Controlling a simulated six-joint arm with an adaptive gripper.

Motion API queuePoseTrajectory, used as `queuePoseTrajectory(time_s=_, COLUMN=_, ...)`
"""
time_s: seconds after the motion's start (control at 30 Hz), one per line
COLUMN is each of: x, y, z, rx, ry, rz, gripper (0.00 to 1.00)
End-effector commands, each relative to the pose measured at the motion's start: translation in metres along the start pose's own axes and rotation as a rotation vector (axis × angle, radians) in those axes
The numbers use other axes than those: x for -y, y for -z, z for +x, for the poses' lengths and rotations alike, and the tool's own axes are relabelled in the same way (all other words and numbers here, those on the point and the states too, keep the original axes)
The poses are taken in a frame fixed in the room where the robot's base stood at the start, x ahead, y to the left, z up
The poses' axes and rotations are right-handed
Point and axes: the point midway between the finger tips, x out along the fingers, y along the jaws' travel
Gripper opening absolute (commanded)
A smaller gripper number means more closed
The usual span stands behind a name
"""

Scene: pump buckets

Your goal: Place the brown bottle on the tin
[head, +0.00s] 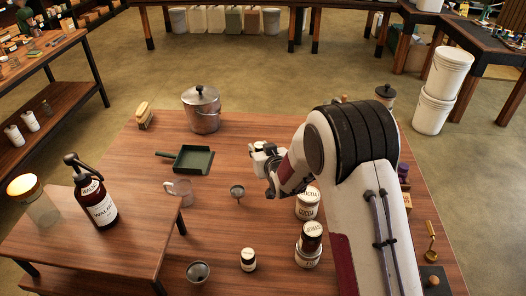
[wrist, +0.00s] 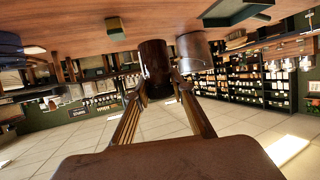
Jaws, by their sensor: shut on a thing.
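In the wrist view, which is upside down, my gripper (wrist: 160,84) is shut on the brown bottle (wrist: 154,62), a dark brown cylinder between the fingertips. In the head view my gripper (head: 264,165) is over the middle of the table, and the bottle is not clearly visible there. To its lower right, a pale tin labelled cocoa (head: 307,212) stands on the table.
A metal pot (head: 203,117), green dustpan (head: 192,160), brush (head: 145,115), glass mug (head: 180,192) and small funnel (head: 237,191) share the table. A small jar (head: 248,260) and metal cup (head: 198,272) stand in front. A brown pump bottle (head: 102,208) is on the left table.

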Motion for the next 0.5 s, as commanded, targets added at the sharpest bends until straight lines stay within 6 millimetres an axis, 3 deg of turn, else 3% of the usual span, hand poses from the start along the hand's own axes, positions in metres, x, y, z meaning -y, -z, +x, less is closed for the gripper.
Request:
queuePoseTrajectory(time_s=0.27, x=-0.020, y=0.009, z=-0.003, rx=-0.003, ry=-0.025, rz=0.010, gripper=0.00)
queuePoseTrajectory(time_s=0.5, x=-0.068, y=0.037, z=-0.023, rx=-0.004, ry=-0.076, rz=0.031, gripper=0.00)
